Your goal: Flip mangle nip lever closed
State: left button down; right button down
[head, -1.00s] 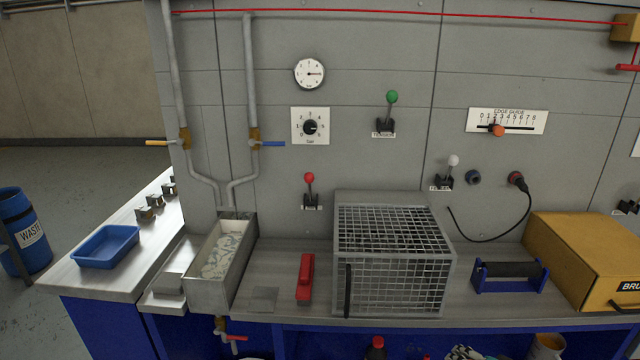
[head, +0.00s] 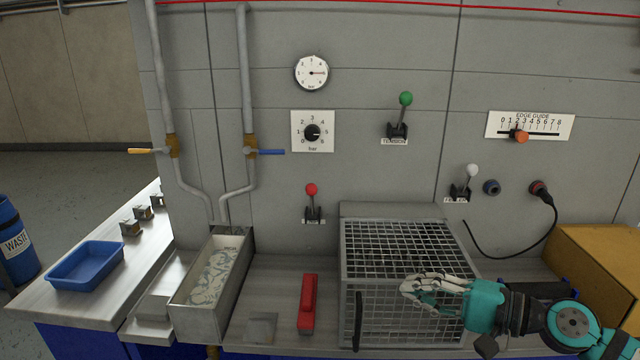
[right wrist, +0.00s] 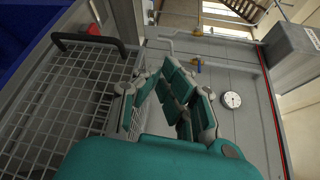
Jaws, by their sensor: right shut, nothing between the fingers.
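Three levers with ball knobs stand on the grey panel in the head view: a red one (head: 312,202), a green one (head: 402,115) and a white one (head: 465,182). The green one's plate reads TENSION. The plates under the red and white ones are too small to read, so I cannot tell which is the mangle nip lever. All three point upward, the green and white ones leaning slightly right. My right gripper (head: 408,286) is shut and empty in front of the wire cage, right of and below the red lever. It also shows in the right wrist view (right wrist: 178,78). My left gripper is not in view.
The wire cage (head: 405,240) with a black handle (head: 358,322) stands on the bench. Left of it are a red-topped block (head: 307,303) and a metal trough (head: 180,320). A black cable (head: 552,225) hangs at right. The panel before the red lever is clear.

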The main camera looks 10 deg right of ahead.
aim_at(311, 189)
jog(key=i, duration=1.15)
